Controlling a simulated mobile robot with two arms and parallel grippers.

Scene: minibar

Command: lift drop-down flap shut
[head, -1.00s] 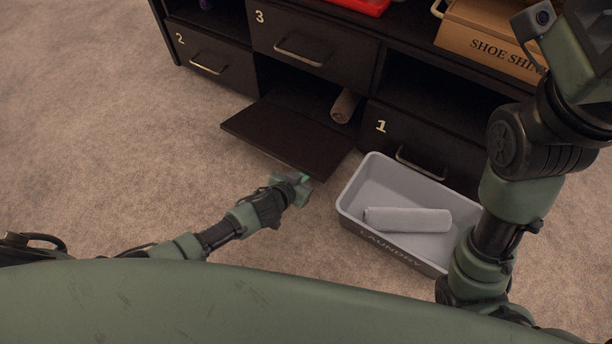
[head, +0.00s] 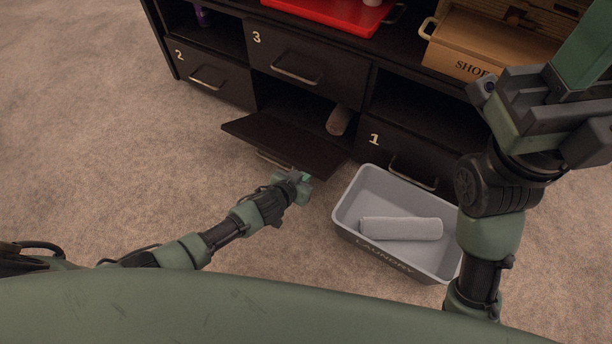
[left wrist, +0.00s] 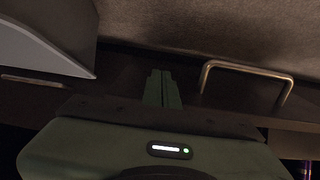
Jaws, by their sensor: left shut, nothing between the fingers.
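The drop-down flap (head: 285,142) is a dark panel hinged low in the middle compartment of the black cabinet. It hangs open, tilted slightly up toward its free edge, and its handle (head: 275,161) shows below that edge. My left gripper (head: 299,176) is at the flap's free edge, right of the handle. In the left wrist view its shut, empty fingers (left wrist: 162,88) are against or just under the dark panel, beside the metal handle (left wrist: 248,70); exact contact is unclear. My right gripper (head: 550,105) is raised at the right; its fingertips are not clear.
A grey laundry bin (head: 346,222) holding a rolled towel (head: 402,229) stands close right of the left gripper. A rolled item (head: 339,120) lies in the open compartment. Drawer 1 (head: 400,158) is beside it. Carpet at the left is clear.

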